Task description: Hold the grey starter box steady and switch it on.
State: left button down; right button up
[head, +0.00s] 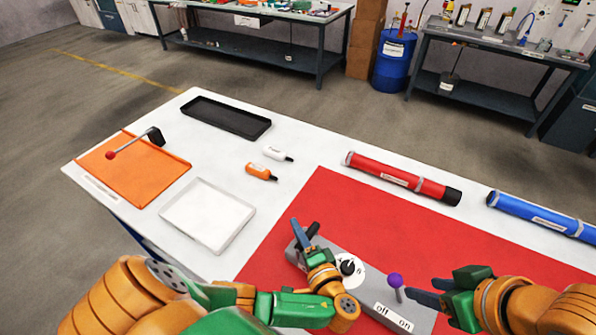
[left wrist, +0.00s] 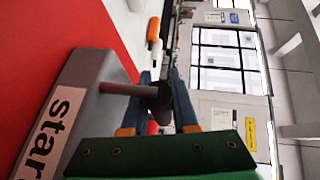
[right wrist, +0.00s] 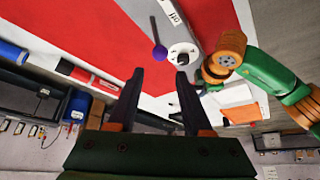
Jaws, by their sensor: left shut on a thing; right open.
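The grey starter box (head: 373,286) lies on the red mat, with a white round dial (head: 348,267), a purple ball-topped lever (head: 396,281) and an "off on" label (head: 393,318). The lever stands above the "off" and "on" words; which side it leans to is unclear. My left gripper (head: 305,237) is shut on the black handle at the box's left end; the handle (left wrist: 150,93) shows between the fingers in the left wrist view. My right gripper (head: 420,291) is open and empty, just right of the purple ball, which also shows beyond its fingertips in the right wrist view (right wrist: 160,53).
A red tube (head: 400,180) and a blue tube (head: 541,216) lie behind the box.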

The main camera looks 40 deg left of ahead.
jog(key=c, duration=0.6)
jog(key=shift+w+a, duration=0.1)
grip_shut()
jog(key=w+a+r+n+g+y, duration=0.1)
jog(key=w+a+n+g, duration=0.2)
jog(key=a+n, duration=0.2)
jog(key=shift+w+r+n, duration=0.35)
jog(key=shift+w+n, duration=0.05)
